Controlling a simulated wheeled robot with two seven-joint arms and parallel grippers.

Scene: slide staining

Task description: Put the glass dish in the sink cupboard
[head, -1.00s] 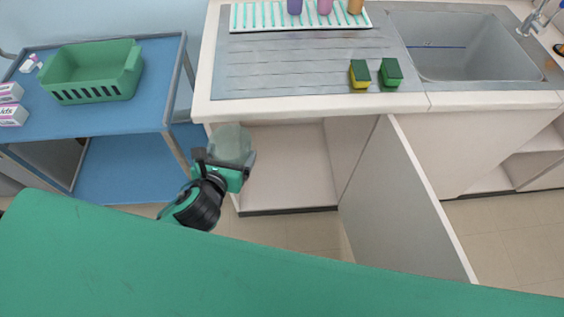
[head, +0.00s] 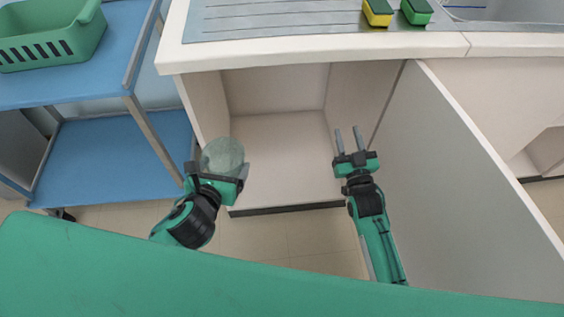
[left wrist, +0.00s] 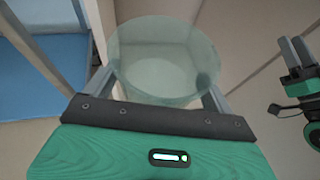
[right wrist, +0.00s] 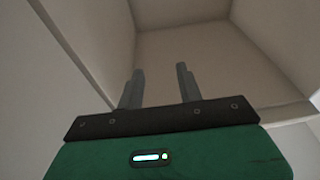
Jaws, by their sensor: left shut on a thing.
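The glass dish (head: 222,156) is round, clear and faintly greenish. My left gripper (head: 219,170) is shut on it and holds it at the left side of the cupboard opening. The dish also shows between the fingers in the left wrist view (left wrist: 165,60). The sink cupboard (head: 280,150) is open, and its visible floor is empty. Its door (head: 470,160) is swung out to the right. My right gripper (head: 348,140) is open and empty in front of the opening's right part, near the door. In the right wrist view its fingers (right wrist: 158,88) stand apart, facing the cupboard's inside.
A blue trolley (head: 110,160) with a green basket (head: 50,38) stands at the left, close to my left gripper. The counter edge (head: 320,52) runs above the opening. A yellow sponge (head: 377,14) and a green sponge (head: 416,13) lie on the drainer.

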